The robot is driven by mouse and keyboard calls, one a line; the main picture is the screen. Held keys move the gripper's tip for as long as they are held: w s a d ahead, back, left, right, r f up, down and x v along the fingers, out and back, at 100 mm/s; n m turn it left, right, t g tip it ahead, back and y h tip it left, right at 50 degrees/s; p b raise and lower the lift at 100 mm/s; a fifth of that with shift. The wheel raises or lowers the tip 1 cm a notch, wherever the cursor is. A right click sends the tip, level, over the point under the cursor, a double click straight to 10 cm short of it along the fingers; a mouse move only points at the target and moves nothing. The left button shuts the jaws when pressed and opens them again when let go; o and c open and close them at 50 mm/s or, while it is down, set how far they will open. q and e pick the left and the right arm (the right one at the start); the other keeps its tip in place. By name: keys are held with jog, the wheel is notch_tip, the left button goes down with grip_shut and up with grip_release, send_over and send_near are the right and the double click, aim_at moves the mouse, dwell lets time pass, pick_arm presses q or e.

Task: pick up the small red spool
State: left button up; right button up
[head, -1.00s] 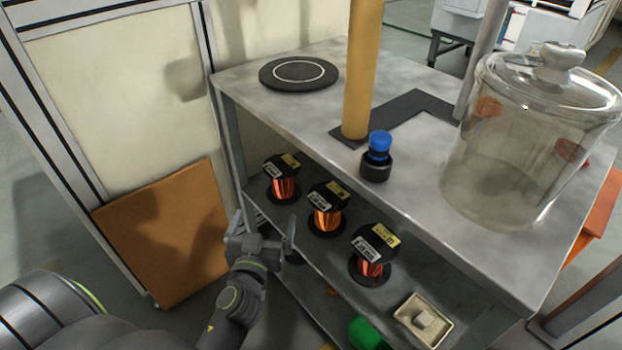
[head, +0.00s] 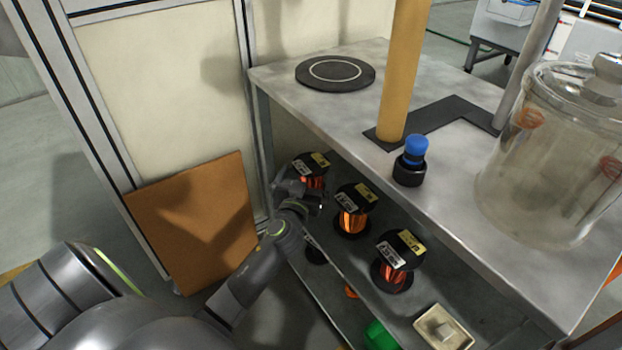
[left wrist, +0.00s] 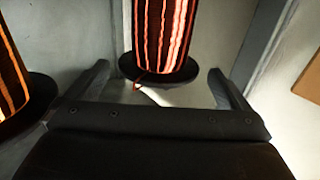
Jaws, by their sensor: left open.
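Three wire spools with black flanges stand upright in a row on the shelf under the tabletop. The far-left one, small with reddish wire (head: 314,183), is partly hidden by my left gripper (head: 301,192). The middle spool (head: 352,221) has orange copper wire, and the near-right one (head: 391,277) looks reddish too. In the left wrist view the fingers of my left gripper (left wrist: 158,78) are open, with a spool of glowing red-orange wire (left wrist: 163,35) upright just beyond and between them. It appears apart from the fingers. My right gripper is not in view.
A second spool (left wrist: 12,75) stands close on the left in the left wrist view. The metal tabletop (head: 450,195) overhangs the shelf. On it stand a yellow post (head: 403,70), a blue-capped item (head: 412,160) and a glass jar (head: 545,170). A brown board (head: 195,220) leans left.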

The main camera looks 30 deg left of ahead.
aim_at(310, 167)
pick_arm(q)
jog(key=x, duration=0.3)
jog(key=shift+w, duration=0.2)
jog(key=c, duration=1.5)
jog(key=shift+r, duration=0.15)
jog(key=shift+c, duration=0.6)
jog(key=shift+r, duration=0.1)
